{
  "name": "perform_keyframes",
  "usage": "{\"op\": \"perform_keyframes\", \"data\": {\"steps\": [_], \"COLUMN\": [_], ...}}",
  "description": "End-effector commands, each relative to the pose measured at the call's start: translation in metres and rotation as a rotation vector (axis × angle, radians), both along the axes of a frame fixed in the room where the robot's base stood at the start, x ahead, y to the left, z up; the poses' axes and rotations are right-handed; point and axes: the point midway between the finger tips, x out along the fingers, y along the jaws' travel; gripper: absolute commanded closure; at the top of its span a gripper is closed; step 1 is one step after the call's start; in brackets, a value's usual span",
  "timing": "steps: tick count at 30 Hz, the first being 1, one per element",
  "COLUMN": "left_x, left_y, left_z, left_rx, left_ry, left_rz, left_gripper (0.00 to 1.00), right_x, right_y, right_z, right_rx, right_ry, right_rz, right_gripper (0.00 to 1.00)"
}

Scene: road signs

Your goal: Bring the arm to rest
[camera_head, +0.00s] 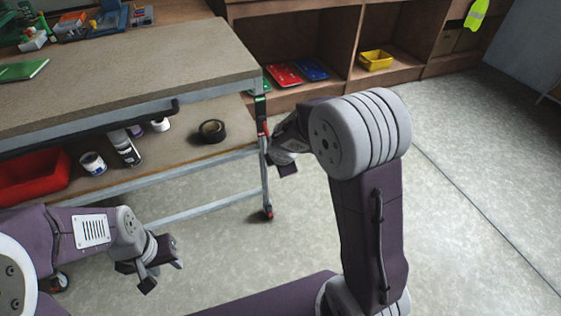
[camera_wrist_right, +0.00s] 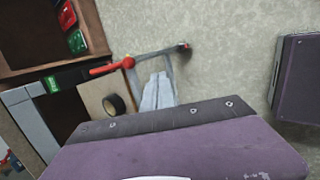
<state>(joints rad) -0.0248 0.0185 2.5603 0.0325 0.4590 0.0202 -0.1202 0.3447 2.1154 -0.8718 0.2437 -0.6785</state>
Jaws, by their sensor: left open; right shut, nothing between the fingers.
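My left gripper (camera_head: 163,268) is at the lower left of the head view, open and empty, in free space in front of the workbench's lower shelf. My right arm rises at the centre right and bends over at its elbow. My right gripper (camera_head: 287,160) is beyond the elbow, beside the workbench's right end, partly hidden by the arm. It is shut and holds nothing. In the right wrist view, my purple arm housing fills the bottom, and the floor and bench end show beyond it.
The workbench (camera_head: 150,62) has a lower shelf with a black tape roll (camera_head: 212,131) and a red bin (camera_head: 34,178). A wooden shelf unit with a yellow bin (camera_head: 376,60) stands behind. The tape roll also shows in the wrist view (camera_wrist_right: 114,104). The floor (camera_head: 480,170) at right is clear.

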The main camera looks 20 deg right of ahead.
Motion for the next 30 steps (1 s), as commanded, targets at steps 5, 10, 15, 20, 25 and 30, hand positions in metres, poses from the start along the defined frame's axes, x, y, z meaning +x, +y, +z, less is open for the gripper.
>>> {"op": "perform_keyframes", "data": {"steps": [5,10,15,20,25,30], "left_x": [0.000,0.000,0.000,0.000,0.000,0.000], "left_y": [0.000,0.000,0.000,0.000,0.000,0.000], "left_z": [0.000,0.000,0.000,0.000,0.000,0.024], "left_rx": [0.000,0.000,0.000,0.000,0.000,0.000], "left_ry": [0.000,0.000,0.000,0.000,0.000,0.002], "left_rz": [0.000,0.000,0.000,0.000,0.000,0.000], "left_gripper": [0.59,0.59,0.59,0.59,0.59,0.59], "right_x": [0.000,0.000,0.002,-0.074,-0.164,-0.209], "right_y": [0.000,0.000,-0.009,-0.028,-0.017,0.002], "right_z": [0.000,0.000,0.017,0.014,-0.013,-0.004], "right_rx": [0.000,0.000,0.006,0.221,0.494,0.636], "right_ry": [0.000,0.000,-0.036,0.025,0.158,0.241], "right_rz": [0.000,0.000,-0.023,-0.434,-1.061,-1.565], "right_gripper": [1.00,1.00,1.00,1.00,1.00,1.00]}}
